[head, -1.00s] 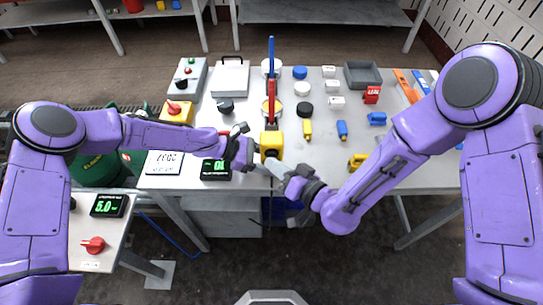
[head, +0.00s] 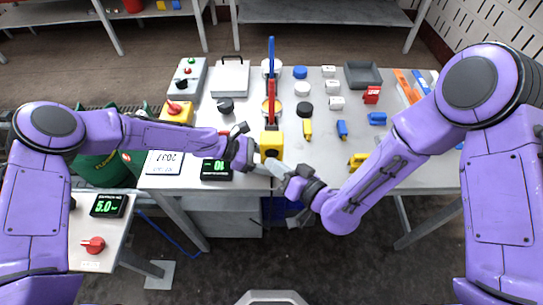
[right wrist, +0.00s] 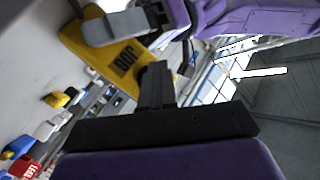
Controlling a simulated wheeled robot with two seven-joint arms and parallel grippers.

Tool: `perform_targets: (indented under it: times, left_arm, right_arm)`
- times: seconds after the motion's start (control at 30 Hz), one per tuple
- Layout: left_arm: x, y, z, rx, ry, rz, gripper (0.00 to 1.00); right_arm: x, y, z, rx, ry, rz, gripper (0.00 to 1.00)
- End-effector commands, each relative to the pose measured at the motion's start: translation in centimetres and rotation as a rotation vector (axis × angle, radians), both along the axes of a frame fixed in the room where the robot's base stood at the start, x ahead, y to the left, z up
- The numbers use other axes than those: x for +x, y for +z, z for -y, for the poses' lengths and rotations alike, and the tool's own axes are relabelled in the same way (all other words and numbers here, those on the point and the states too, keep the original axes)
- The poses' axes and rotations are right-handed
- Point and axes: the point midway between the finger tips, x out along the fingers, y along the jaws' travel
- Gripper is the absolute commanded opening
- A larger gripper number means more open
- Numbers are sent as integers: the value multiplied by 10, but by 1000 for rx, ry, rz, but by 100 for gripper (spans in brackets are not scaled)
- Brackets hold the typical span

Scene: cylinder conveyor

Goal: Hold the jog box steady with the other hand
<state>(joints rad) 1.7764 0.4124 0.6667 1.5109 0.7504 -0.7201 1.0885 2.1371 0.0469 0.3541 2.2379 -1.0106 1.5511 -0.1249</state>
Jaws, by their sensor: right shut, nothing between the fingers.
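The yellow jog box (head: 265,137) stands at the front edge of the table, below the red and blue levers. It also shows in the right wrist view, with black JOG lettering on its yellow face (right wrist: 95,52). My left gripper (head: 254,163) is at the box's left side. In the right wrist view a grey finger of it (right wrist: 115,27) lies across the box, seemingly against it; its other finger is hidden. My right gripper (head: 277,170) is shut and empty just below the box. Its dark fingers (right wrist: 155,85) point toward the box's lower end.
A black display (head: 216,169) with green digits lies left of the box. A yellow plug (head: 308,129) and a blue plug (head: 342,130) lie to its right. A grey tray (head: 362,75) stands farther back. The floor in front of the table is clear.

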Motion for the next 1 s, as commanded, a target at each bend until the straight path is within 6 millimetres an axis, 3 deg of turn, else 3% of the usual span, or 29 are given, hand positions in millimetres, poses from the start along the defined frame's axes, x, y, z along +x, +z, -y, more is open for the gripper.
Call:
perform_targets:
  times: [0.33,0.67,1.0]
  left_arm:
    - [0,0,0,-1,-1,0,21]
    - [0,1,0,-1,0,1,21]
    - [0,1,0,-1,0,1,21]
  right_arm:
    - [-17,0,0,0,0,-2,0]
    - [-20,0,0,1,0,-1,0]
    - [-53,-1,0,1,2,-2,0]
